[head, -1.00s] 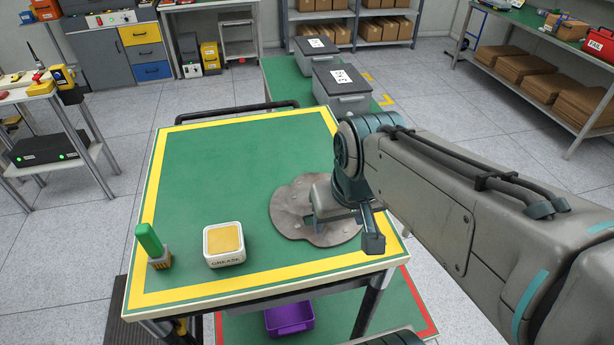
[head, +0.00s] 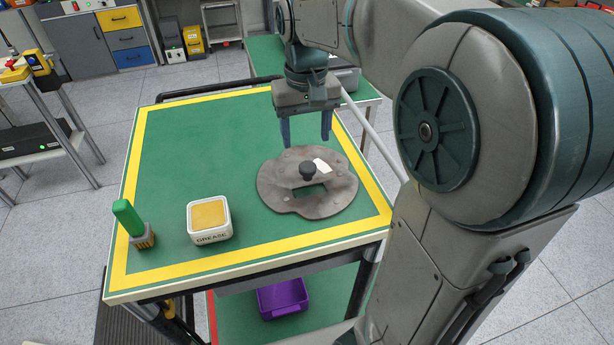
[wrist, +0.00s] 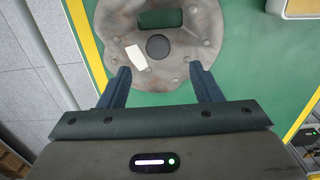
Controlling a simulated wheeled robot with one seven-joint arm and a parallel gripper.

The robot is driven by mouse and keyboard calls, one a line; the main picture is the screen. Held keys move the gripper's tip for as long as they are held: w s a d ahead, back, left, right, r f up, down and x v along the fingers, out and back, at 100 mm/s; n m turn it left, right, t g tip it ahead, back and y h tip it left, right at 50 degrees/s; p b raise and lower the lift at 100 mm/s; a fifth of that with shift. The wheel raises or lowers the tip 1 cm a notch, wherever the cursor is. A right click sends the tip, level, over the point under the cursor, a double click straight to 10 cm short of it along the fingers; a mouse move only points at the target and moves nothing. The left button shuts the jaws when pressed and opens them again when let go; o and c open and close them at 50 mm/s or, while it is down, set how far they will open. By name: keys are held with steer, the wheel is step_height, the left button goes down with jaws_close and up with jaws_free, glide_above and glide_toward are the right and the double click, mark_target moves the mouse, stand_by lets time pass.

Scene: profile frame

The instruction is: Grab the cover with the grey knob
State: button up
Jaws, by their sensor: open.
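The cover (head: 275,190) is a flat, rough grey plate with a lobed outline, a rectangular opening and a small white tag. It lies on the green table top at the right. Its dark grey round knob (head: 308,170) stands up near the middle, beside the opening. My gripper (head: 306,143) is open and empty, pointing down above and behind the cover. In the wrist view the cover (wrist: 200,30) is ahead of the open fingers, with the knob (wrist: 158,46) roughly centred between them and just beyond the tips.
A grease tub (head: 209,221) and a green-handled brush (head: 130,222) stand on the front left of the table (head: 190,150). A purple bin (head: 283,298) sits on the lower shelf. The table's middle and back left are clear.

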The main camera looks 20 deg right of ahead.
mark_target(308, 165)
step_height(308, 165, down, 9)
steer(key=shift+d+f+p, duration=0.1)
steer(key=shift+f+p, duration=0.1)
steer(key=shift+p, duration=0.1)
steer(key=shift+c, duration=0.2)
jaws_close()
steer(key=shift+r, duration=0.1)
steer(key=shift+r, duration=0.45)
steer(key=r, duration=0.3)
steer(key=shift+s+a+r, duration=0.15)
steer(key=shift+a+r, duration=0.1)
steer(key=s+a+r+b, duration=0.1)
steer(key=s+a+r, duration=0.5)
steer(key=a, duration=0.2)
steer(key=shift+s+a+r+b, duration=0.25)
steer(key=shift+s+a+b, duration=0.05)
steer(key=shift+s+a, duration=0.1)
